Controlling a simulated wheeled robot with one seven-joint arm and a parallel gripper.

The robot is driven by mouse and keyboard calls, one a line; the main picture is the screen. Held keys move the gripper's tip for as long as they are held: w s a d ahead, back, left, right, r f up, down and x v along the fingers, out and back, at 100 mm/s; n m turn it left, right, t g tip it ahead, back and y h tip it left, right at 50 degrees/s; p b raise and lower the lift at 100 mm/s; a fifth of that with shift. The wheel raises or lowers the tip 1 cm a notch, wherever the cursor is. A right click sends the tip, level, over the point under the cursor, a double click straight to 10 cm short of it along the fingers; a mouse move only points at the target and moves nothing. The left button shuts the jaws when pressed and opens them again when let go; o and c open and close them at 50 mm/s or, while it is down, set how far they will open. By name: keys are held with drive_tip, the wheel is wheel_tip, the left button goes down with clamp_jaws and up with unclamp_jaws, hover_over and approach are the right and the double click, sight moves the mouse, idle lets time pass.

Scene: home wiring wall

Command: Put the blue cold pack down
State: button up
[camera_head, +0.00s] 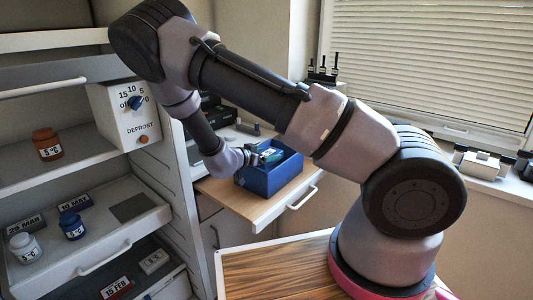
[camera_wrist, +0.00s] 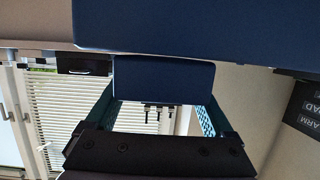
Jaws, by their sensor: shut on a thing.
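My gripper (camera_head: 266,157) is at the blue open box (camera_head: 268,183) on the wooden pull-out board. In the wrist view, the blue cold pack (camera_wrist: 163,78) is a dark blue block between the two teal fingers of my gripper (camera_wrist: 160,105), which is shut on it. In the head view the pack is too small and too hidden to make out clearly, and I cannot tell whether it touches the box floor. A broad dark blue surface, seemingly the box, fills the top of the wrist view.
The wooden board (camera_head: 226,197) has bare room left of the box. A fridge-like cabinet to the left holds an orange jar (camera_head: 47,144), a blue jar (camera_head: 72,226), a white jar (camera_head: 25,247) and a defrost dial box (camera_head: 125,116). A wood-topped surface (camera_head: 275,272) lies in front.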

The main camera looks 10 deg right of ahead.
drive_tip(key=o, duration=1.4)
